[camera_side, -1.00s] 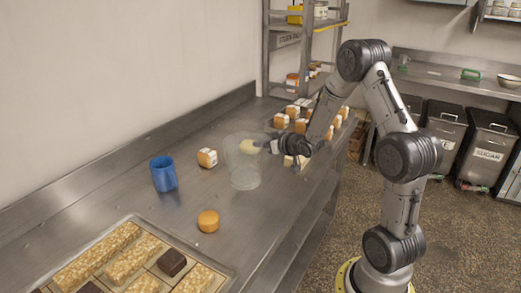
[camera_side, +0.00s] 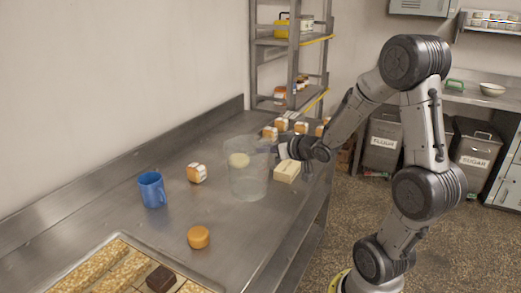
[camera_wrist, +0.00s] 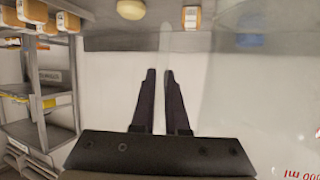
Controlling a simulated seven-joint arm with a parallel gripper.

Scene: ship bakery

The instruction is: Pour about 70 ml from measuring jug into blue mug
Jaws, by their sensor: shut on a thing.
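The measuring jug (camera_side: 250,186) is a clear, see-through vessel, roughly upright over the steel counter; I cannot tell whether its base touches it. My gripper (camera_side: 272,149) is shut on its right side, near the rim. In the wrist view my two dark fingers (camera_wrist: 160,72) nearly meet, with the clear jug around them and red markings (camera_wrist: 300,160) at lower right. The liquid level cannot be made out. The blue mug (camera_side: 152,191) stands upright on the counter, left of the jug and apart from it. A blurred blue patch (camera_wrist: 250,40) in the wrist view looks like the mug.
A round orange-brown bun (camera_side: 199,237) lies in front. A pale block (camera_side: 287,171) is right of the jug. A pastry tray (camera_side: 120,240) fills the near left.

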